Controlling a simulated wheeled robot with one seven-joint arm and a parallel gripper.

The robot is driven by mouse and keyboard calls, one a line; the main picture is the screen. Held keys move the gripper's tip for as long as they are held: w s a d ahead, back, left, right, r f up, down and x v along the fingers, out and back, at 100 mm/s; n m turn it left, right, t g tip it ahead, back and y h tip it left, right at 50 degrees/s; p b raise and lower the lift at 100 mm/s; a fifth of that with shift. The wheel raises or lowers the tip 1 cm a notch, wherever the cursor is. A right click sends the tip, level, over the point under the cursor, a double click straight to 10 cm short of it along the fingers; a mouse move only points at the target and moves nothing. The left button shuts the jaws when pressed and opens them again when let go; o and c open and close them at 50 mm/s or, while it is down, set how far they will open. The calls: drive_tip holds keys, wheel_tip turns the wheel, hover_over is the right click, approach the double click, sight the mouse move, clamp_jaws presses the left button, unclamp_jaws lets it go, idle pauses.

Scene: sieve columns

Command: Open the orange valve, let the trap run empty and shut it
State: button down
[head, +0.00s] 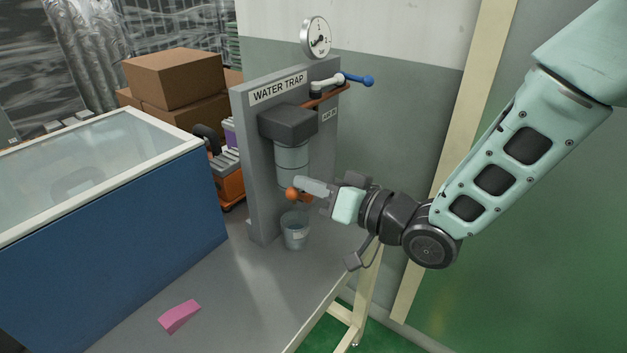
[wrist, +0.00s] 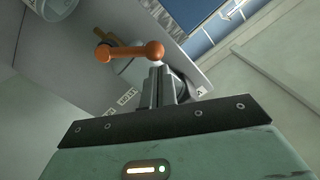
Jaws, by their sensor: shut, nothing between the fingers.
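The water trap has a dark grey head (head: 288,122) and a translucent grey bowl (head: 292,158), fixed to a grey panel labelled "WATER TRAP". I cannot read a water level in the bowl. The orange valve (head: 292,194) sits under the bowl. In the wrist view it is an orange bar with a round ball (wrist: 154,50) at one end. My gripper (head: 303,186) is shut and empty, its fingertips (wrist: 159,72) close beside that ball; I cannot tell if they touch. A clear bucket (head: 295,231) stands on the bench below the valve; whether it holds water is unclear.
A blue-handled lever (head: 357,79) on an orange pipe and a pressure gauge (head: 316,37) are above the trap. A blue-sided tank (head: 110,225) stands left. A pink block (head: 179,316) lies on the grey bench (head: 262,300). Cardboard boxes (head: 175,78) are behind.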

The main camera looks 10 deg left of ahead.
drive_tip(key=shift+f, duration=0.1)
drive_tip(key=shift+s+a+n+b, duration=0.1)
drive_tip(key=shift+s+n+b, duration=0.15)
drive_tip(key=shift+b, duration=0.35)
drive_tip(key=shift+s+f+n+b, duration=0.1)
drive_tip(key=shift+f+n+b, duration=0.05)
drive_tip(key=shift+n+b, duration=0.2)
drive_tip(key=n+b, duration=0.1)
drive_tip(key=b, duration=0.1)
drive_tip(key=s+f+n+b, duration=0.1)
drive_tip(key=b, duration=0.1)
drive_tip(key=shift+s+a+f, duration=0.1)
drive_tip(key=shift+a+f, duration=0.2)
drive_tip(key=n+b, duration=0.1)
drive_tip(key=b, duration=0.1)
drive_tip(key=s+f+n+b, duration=0.1)
drive_tip(key=b, duration=0.1)
drive_tip(key=f+n+b, duration=0.1)
drive_tip(key=n+b, duration=0.1)
drive_tip(key=shift+s+a+t+b, duration=0.15)
drive_tip(key=shift+a+t+b, duration=0.1)
drive_tip(key=shift+t+b, duration=0.05)
drive_tip(key=shift+s, duration=0.1)
